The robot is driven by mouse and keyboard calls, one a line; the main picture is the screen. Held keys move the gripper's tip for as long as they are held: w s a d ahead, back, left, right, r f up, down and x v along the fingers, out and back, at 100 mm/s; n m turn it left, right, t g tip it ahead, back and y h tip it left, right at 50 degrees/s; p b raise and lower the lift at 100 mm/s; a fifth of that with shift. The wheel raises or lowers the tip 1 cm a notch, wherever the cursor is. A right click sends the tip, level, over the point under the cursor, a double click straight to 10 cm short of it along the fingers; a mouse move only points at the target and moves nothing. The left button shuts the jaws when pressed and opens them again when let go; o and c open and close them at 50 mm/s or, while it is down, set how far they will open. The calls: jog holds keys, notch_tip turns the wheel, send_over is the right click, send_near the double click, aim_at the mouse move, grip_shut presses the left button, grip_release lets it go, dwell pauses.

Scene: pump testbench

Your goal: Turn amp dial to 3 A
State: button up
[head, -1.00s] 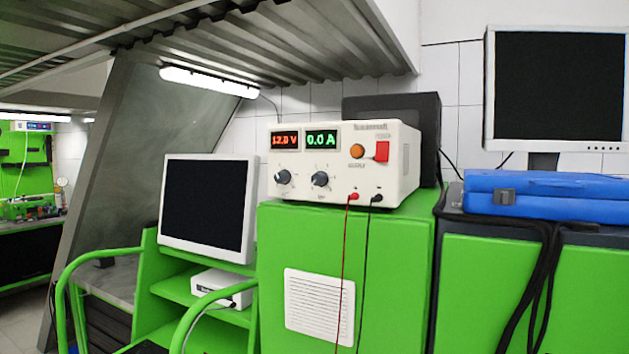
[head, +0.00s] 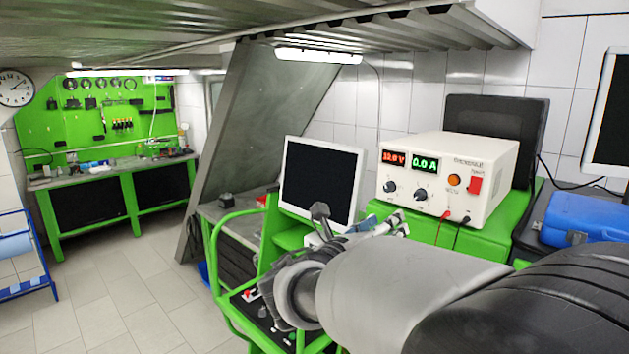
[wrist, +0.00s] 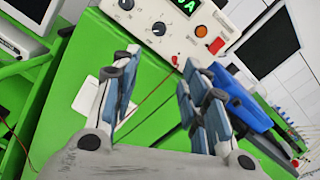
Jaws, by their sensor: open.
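The white power supply (head: 468,172) stands on a green cabinet. Its red display (head: 393,157) reads 12.0 V and its green display (head: 425,164) reads 0.0 A. The amp dial (head: 421,194), a dark knob, sits below the green display, right of a similar voltage dial (head: 390,187). In the wrist view the amp dial (wrist: 159,28) shows at the top, beyond the fingertips. My gripper (wrist: 165,80) is open and empty, its two blue-grey fingers apart, not touching the dial. In the head view my arm partly hides the gripper, in front of and below the supply.
An orange button (head: 454,180) and a red switch (head: 474,186) sit right of the dials. Red and black leads (head: 446,214) hang from the front. A monitor (head: 320,183) stands left, a blue case (head: 588,220) right. A green handrail (head: 214,250) stands at lower left.

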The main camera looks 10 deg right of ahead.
aim_at(418, 197)
jog(key=shift+n, duration=0.3)
jog(key=x, duration=0.6)
jog(key=p+x, duration=0.1)
jog(key=x, duration=1)
jog(key=shift+w+r+p, duration=0.25)
jog(key=shift+w+p, duration=0.05)
jog(key=shift+w, duration=0.2)
grip_shut()
